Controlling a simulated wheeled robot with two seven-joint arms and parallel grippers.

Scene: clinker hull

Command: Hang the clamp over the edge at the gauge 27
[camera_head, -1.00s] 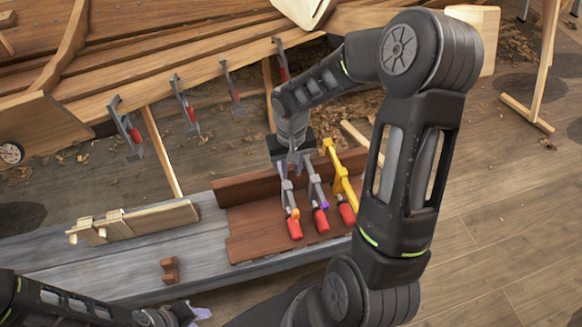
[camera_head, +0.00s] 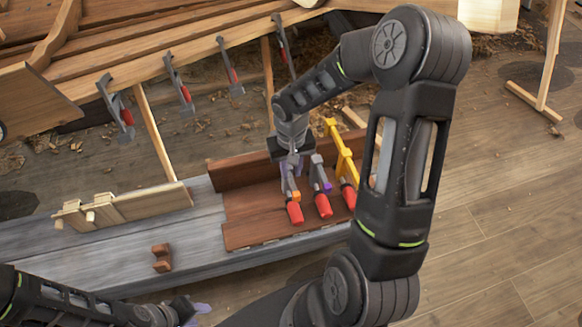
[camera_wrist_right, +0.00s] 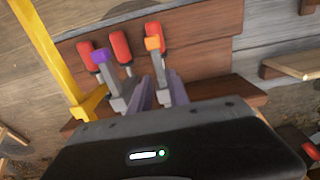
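The orange-marked clamp (camera_head: 294,200) has a red handle and stands leftmost in the brown tray (camera_head: 245,235). The purple-marked clamp (camera_head: 320,188) and the yellow clamp (camera_head: 343,160) are to its right. My right gripper (camera_head: 293,163) is low over the orange-marked clamp. In the right wrist view, my right gripper's fingers (camera_wrist_right: 162,92) are apart on either side of this clamp's grey bar (camera_wrist_right: 160,68); contact is unclear. My left gripper (camera_head: 198,310) is at the bottom edge, fingertips hard to make out. A round gauge (camera_head: 2,131) is cut off at the left edge, its number unreadable.
Several red-handled clamps (camera_head: 177,84) hang along the hull's plank edge (camera_head: 150,60). A wooden jig (camera_head: 125,205) and a small brown block (camera_head: 162,258) are on the grey bench (camera_head: 200,240). My right arm covers the bench's right end.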

